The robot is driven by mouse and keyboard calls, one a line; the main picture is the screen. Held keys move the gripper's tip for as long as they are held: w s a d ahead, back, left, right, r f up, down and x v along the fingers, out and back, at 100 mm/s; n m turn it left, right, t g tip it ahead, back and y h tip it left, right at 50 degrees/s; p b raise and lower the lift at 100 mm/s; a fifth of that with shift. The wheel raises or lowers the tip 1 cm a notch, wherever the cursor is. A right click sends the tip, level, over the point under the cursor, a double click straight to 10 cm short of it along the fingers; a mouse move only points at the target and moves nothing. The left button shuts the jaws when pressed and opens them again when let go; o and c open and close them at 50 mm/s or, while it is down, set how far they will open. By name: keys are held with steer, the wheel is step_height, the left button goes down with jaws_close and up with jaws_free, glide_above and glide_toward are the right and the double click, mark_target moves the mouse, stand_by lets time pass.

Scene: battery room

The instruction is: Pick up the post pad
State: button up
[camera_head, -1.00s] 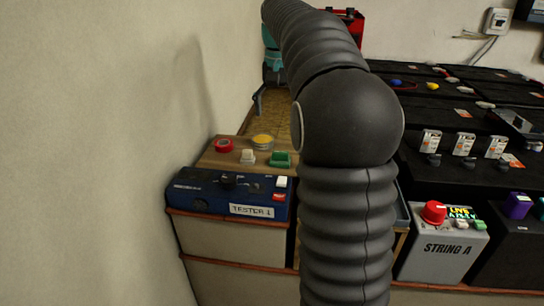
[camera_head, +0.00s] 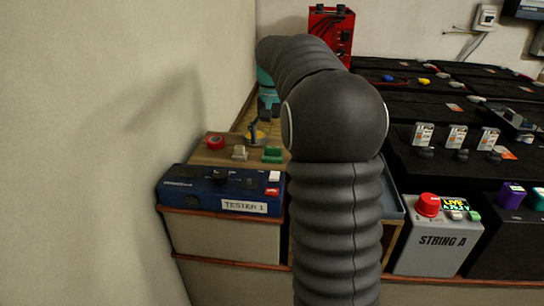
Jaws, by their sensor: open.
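No label marks the post pad, and I cannot tell for sure which item it is. A round yellow item (camera_head: 261,135) lies on the wooden board (camera_head: 196,153) behind the blue tester. My gripper (camera_head: 254,138) points down at this yellow item and partly hides it. Its jaws are open, and I cannot tell whether they touch the item. A red ring (camera_head: 215,142), a small pale block (camera_head: 240,152) and a green piece (camera_head: 272,155) lie on the same board.
The blue tester box (camera_head: 225,190) stands in front of the board, close to the wall (camera_head: 80,150) on the left. The grey STRING A box (camera_head: 436,240) and black batteries (camera_head: 430,180) are on the right. A red case (camera_head: 330,35) stands behind.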

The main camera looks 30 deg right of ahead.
mark_target(273, 147)
steer(key=shift+f, duration=1.85)
steer(key=c, duration=1)
steer(key=shift+r, duration=0.15)
steer(key=shift+r, duration=0.65)
step_height(273, 147, up, 3)
steer(key=shift+r, duration=0.1)
steer(key=d+r, duration=0.2)
steer(key=d, duration=0.2)
steer(key=s+d+r+p, duration=0.1)
steer(key=d+r, duration=0.1)
steer(key=d, duration=0.1)
steer(key=d+r+p, duration=0.1)
steer(key=d+r, duration=0.1)
steer(key=d, duration=0.2)
steer(key=shift+s+d+r, duration=0.15)
steer(key=shift+s+d, duration=0.15)
steer(key=shift+s, duration=0.1)
